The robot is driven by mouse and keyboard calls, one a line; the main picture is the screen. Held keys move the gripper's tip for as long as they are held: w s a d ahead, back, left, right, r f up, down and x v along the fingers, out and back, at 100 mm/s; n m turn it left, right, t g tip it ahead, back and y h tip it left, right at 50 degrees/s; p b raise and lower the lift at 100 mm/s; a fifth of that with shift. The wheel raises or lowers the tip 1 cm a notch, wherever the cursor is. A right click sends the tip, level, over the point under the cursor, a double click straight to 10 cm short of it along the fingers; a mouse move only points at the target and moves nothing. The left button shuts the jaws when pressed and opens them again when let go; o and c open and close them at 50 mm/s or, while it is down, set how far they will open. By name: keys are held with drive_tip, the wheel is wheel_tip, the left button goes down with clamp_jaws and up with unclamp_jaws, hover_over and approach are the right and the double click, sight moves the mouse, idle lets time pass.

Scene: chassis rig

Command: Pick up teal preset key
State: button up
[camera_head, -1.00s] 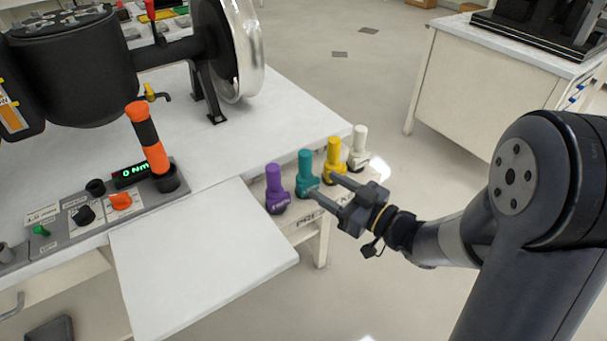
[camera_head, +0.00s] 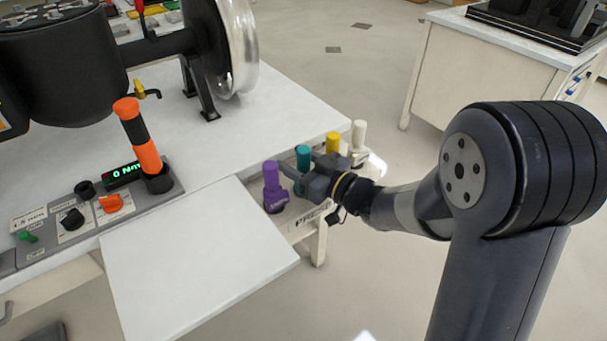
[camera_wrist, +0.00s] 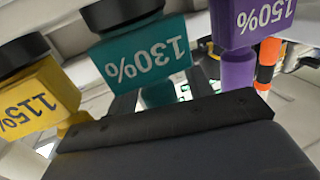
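The teal preset key (camera_head: 303,153) stands upright in the row on the rack at the table's right end. Its lower part is hidden behind my gripper (camera_head: 304,170) in the head view. In the wrist view the teal key (camera_wrist: 146,54) shows a label reading 130%, upside down. My gripper is open, with one dark finger on each side of the teal stem. Gaps seem to show between stem and fingers; contact is not clear.
A purple key (camera_head: 270,180), labelled 150%, stands close on the left. A yellow key (camera_head: 333,141), labelled 115%, and a white key (camera_head: 358,134) stand on the right. An orange and black handle (camera_head: 138,138) rises from the control panel. The white board (camera_head: 195,265) in front is bare.

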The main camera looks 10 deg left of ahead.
clamp_jaws()
idle(0.3)
drive_tip(key=shift+r, duration=0.15)
